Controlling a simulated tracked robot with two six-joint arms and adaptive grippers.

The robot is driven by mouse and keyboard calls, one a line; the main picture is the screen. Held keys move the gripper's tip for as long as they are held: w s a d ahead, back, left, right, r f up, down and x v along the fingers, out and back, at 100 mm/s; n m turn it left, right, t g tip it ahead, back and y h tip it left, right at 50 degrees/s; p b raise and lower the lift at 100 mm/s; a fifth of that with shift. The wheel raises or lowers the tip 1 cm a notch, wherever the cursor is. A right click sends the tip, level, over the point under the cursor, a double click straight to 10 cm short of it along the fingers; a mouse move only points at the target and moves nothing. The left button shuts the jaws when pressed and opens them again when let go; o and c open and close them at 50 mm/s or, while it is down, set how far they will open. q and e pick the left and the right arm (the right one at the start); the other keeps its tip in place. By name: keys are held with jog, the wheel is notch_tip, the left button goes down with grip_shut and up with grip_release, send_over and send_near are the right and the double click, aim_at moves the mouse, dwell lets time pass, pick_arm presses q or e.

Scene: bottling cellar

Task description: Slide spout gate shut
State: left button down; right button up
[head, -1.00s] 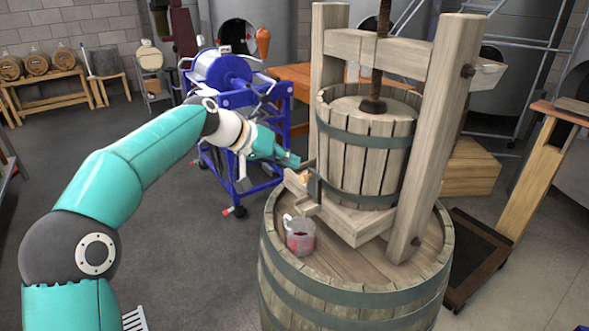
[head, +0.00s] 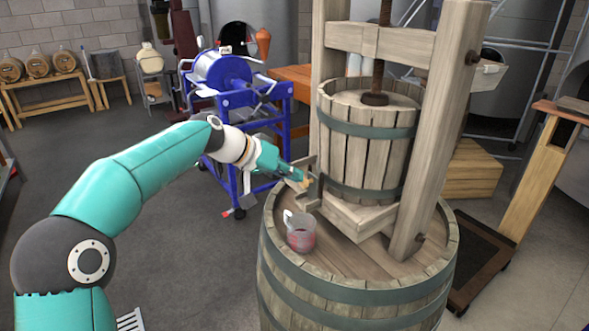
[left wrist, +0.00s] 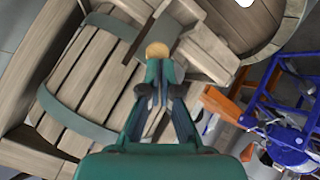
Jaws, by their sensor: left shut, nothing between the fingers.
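The wooden press basket (head: 364,150) stands on a barrel top, with its spout (head: 352,216) at its front left. The spout gate (head: 315,190) is a dark upright plate at the spout; how far it is open I cannot tell. Its small tan knob (head: 306,184) also shows in the left wrist view (left wrist: 157,50). My left gripper (head: 297,176) is shut and empty, its fingertips (left wrist: 157,88) right at the knob; whether they touch it is unclear. A clear mug (head: 300,232) with red liquid stands below the spout. My right gripper is out of view.
The barrel (head: 350,290) carries the press, and its thick wooden post (head: 440,130) rises right of the basket. A blue crusher (head: 225,80) on a blue frame stands behind my left arm. The floor to the left is open.

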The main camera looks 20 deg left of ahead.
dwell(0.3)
pick_arm(q)
jog(key=w+r+p+v, duration=0.1)
jog(key=w+p+v, duration=0.1)
jog(key=v, duration=1)
jog(key=shift+a+r+p, duration=0.4)
jog(key=shift+r+p, duration=0.05)
jog(key=shift+r, duration=0.15)
jog(key=shift+s, duration=0.15)
